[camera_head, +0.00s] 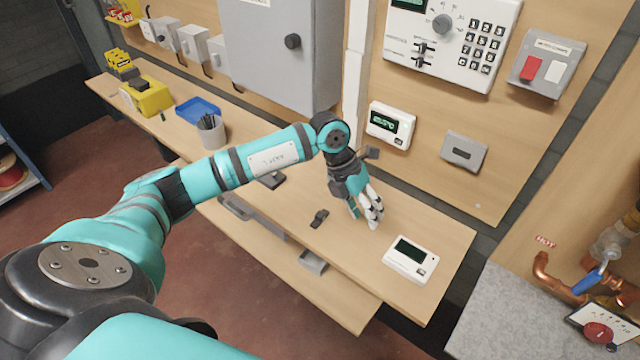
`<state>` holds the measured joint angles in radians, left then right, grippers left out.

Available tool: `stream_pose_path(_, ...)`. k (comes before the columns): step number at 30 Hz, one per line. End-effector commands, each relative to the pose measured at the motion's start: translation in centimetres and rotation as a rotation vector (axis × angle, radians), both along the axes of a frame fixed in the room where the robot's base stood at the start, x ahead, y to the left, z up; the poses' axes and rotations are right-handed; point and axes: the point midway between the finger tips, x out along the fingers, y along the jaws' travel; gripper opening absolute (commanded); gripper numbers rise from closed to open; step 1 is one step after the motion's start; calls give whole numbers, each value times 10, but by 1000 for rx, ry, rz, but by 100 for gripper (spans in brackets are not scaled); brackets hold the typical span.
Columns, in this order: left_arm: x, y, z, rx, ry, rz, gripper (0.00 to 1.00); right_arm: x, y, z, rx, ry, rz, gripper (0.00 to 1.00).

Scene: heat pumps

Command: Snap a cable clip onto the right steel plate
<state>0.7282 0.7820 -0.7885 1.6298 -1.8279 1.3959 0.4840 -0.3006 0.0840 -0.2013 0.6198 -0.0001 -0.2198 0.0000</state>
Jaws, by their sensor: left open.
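My left gripper (366,212) hangs fingers-down over the wooden bench, open, with nothing seen between its fingers. A small dark clip-like piece (318,219) lies on the bench just left of the gripper, apart from it; it may be a cable clip. Another dark piece (271,180) lies farther left, partly behind my forearm. A grey metal piece (313,262) sits at the bench's front edge, below the clip-like piece, and looks like the right steel plate. A longer grey piece (236,207) is at the front edge to its left. My right gripper is not in view.
A white display unit (410,259) lies on the bench right of the gripper. A grey cup (211,132), a blue tray (197,110) and a yellow box (148,96) stand farther left. Wall-mounted units (391,125) rise behind. Copper pipes (556,284) are at far right.

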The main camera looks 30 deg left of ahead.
Motion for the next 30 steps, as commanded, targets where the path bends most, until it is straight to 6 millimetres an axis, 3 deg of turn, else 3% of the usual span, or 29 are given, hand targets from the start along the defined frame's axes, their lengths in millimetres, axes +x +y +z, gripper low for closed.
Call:
stream_pose_path(1,3,30,3,106,19,17,42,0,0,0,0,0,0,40)
stream_pose_path(3,4,65,6,229,51,44,42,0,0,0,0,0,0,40)
stream_pose_path(6,2,99,12,345,86,76,42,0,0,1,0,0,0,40)
stream_pose_path(9,1,115,15,401,104,96,42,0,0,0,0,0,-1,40)
stream_pose_path(17,0,118,3,413,110,98,42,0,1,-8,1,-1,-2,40)
stream_pose_path(30,0,117,-58,411,109,97,42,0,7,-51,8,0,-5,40)
